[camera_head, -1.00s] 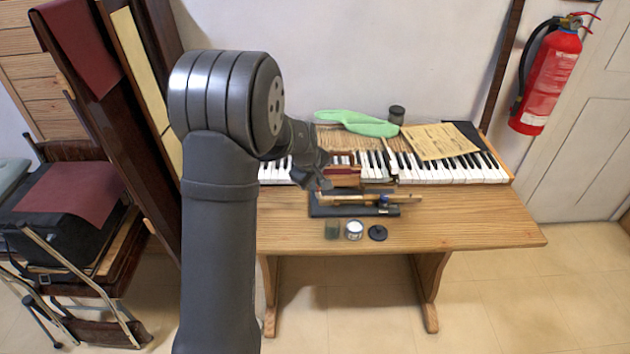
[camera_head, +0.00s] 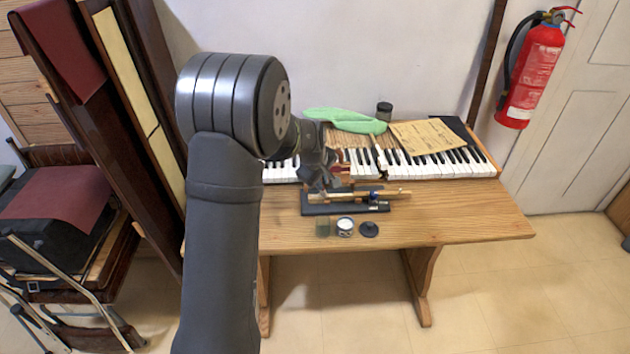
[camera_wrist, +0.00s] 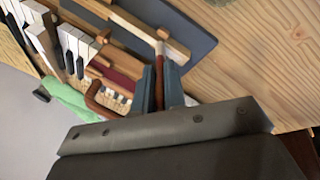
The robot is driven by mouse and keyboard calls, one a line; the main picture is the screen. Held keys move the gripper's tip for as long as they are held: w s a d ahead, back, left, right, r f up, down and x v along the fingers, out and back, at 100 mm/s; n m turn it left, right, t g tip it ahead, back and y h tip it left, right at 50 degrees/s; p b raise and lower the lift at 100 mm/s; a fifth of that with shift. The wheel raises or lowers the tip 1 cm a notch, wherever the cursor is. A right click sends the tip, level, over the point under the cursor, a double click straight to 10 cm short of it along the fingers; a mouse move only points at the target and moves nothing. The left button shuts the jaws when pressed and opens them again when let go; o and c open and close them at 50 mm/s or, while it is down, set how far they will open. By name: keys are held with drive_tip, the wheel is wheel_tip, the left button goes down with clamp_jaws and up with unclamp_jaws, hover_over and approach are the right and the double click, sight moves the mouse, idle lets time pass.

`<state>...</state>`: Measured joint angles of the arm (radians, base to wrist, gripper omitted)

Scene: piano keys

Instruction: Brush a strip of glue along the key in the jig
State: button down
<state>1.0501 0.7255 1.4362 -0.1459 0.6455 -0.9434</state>
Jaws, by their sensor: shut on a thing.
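The jig (camera_head: 375,207) is a dark flat board at the front of the table, also in the wrist view (camera_wrist: 197,38). The wooden key (camera_head: 395,191) lies lengthwise on it and shows as a pale bar in the wrist view (camera_wrist: 150,33). My gripper (camera_head: 322,186) is over the left part of the jig. In the wrist view my gripper (camera_wrist: 160,88) is shut on the slim reddish-brown handle of the brush (camera_wrist: 159,64). The open glue pot (camera_head: 345,229) stands in front of the jig.
A dark round lid (camera_head: 369,230) and a greenish jar (camera_head: 323,228) flank the pot. Behind are the piano keys (camera_head: 440,165), a paper sheet (camera_head: 423,136), a green cloth (camera_head: 345,121) and a dark jar (camera_head: 384,111). The table's right front is clear.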

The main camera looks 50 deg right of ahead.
drive_tip(key=w+a, duration=0.3)
drive_tip(key=shift+w+a+r, duration=0.1)
drive_tip(key=shift+a, duration=0.05)
idle(1.1)
drive_tip(key=shift+r, duration=3)
wheel_tip(320, 180, up, 3)
